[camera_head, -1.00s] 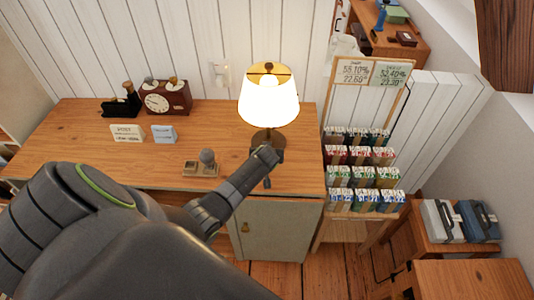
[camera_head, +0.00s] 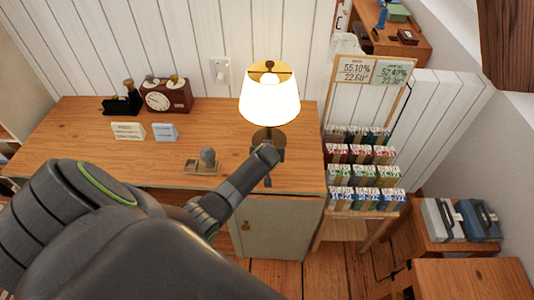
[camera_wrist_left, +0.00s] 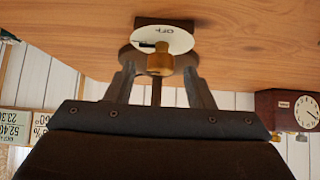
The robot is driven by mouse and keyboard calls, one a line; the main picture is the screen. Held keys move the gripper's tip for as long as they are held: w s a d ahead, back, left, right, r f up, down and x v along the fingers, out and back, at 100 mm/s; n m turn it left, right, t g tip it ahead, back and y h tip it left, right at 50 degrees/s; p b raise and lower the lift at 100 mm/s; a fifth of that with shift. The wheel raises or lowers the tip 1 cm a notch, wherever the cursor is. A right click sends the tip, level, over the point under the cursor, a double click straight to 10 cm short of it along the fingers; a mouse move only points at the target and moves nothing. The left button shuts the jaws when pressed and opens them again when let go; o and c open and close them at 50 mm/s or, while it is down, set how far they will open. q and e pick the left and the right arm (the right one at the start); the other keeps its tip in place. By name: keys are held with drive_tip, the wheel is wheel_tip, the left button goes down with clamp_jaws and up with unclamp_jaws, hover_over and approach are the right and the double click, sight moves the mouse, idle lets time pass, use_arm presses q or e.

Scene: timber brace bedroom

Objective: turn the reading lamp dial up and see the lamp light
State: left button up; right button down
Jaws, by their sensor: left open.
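The reading lamp (camera_head: 268,105) stands on the wooden desk with its white shade glowing brightly. My left gripper (camera_head: 268,158) is at the lamp's base (camera_head: 268,136), near the desk's front right. In the left wrist view, which looks upside down, a white dial plate (camera_wrist_left: 166,38) is marked OFF. A brass knob (camera_wrist_left: 160,62) sits in front of it. The open fingers of my left gripper (camera_wrist_left: 158,78) stand on either side of the knob, with visible gaps. In the head view my arm hides the dial. My right gripper is not in view.
The desk (camera_head: 75,140) holds a clock (camera_head: 168,96), small cards (camera_head: 128,130) and a small tray with a round-topped object (camera_head: 205,162). A rack of small packets (camera_head: 362,165) stands right of the desk. The desk's middle is mostly clear.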

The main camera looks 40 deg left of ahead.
use_arm(q)
drive_tip(key=v, duration=1.6)
drive_tip(key=shift+s+r, duration=0.25)
drive_tip(key=shift+r, duration=0.05)
drive_tip(key=shift+d, duration=0.1)
drive_tip(key=s+d+f+m+g+h, duration=0.1)
drive_tip(key=s+m+g+h, duration=0.15)
drive_tip(key=s, duration=1.15)
drive_tip(key=s+d+f+m+g+h, duration=0.15)
drive_tip(key=s+m, duration=0.25)
drive_tip(key=s, duration=1)
wheel_tip(320, 180, down, 26)
drive_tip(key=a+g+b, duration=0.1)
drive_tip(key=a+b, duration=0.2)
drive_tip(key=s+d+f+g+b, duration=0.1)
drive_tip(key=s+d+f+b, duration=0.1)
drive_tip(key=s+f, duration=1.2)
wheel_tip(320, 180, down, 5)
drive_tip(key=shift+s+r+n+b, duration=0.25)
drive_tip(key=shift+n+b, duration=0.05)
drive_tip(key=shift+n, duration=0.05)
